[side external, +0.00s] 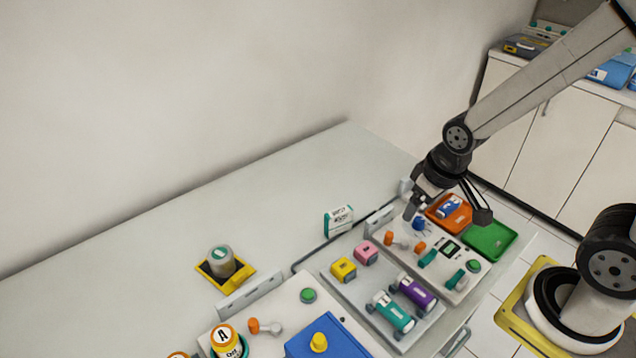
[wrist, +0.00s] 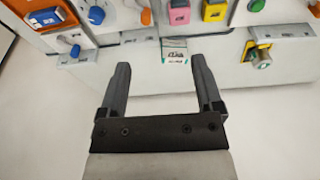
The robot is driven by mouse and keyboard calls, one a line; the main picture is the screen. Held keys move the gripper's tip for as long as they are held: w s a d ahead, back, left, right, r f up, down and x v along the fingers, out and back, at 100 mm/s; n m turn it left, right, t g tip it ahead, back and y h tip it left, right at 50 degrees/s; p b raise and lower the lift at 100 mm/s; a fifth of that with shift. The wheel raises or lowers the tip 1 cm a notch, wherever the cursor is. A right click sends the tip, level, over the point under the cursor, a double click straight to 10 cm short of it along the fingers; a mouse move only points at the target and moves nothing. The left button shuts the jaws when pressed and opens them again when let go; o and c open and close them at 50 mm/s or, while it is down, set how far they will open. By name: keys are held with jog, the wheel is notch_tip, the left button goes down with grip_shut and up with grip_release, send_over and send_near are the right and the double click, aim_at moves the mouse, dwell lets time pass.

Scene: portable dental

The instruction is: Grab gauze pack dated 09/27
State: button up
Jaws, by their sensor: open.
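A small white pack with teal edges and dark print (side external: 338,220) stands on the grey table behind the open case. It also shows in the wrist view (wrist: 175,52), just ahead of my right-hand fingertip, with its print too small to read for a date. My gripper (side external: 447,213) is open and empty, raised near the orange tray, to the right of the pack in the side view. In the wrist view my gripper (wrist: 160,64) shows two spread fingers with nothing between them.
The case holds a yellow block (side external: 343,269), a pink block (side external: 366,252), teal and purple cylinders, an orange tray (side external: 436,211) and a green tray (side external: 489,240). A grey canister (side external: 221,261) stands on a yellow base. The table behind the case is mostly clear, with the wall beyond.

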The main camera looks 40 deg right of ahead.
dwell(0.4)
jog(key=m+y, duration=1.3)
jog(key=m, duration=0.7)
send_near(348, 208)
jog(key=shift+x, duration=2.4)
jog(key=shift+f, duration=0.1)
jog(key=shift+a, duration=0.15)
jog(key=shift+x, duration=1.15)
jog(key=shift+a, duration=0.15)
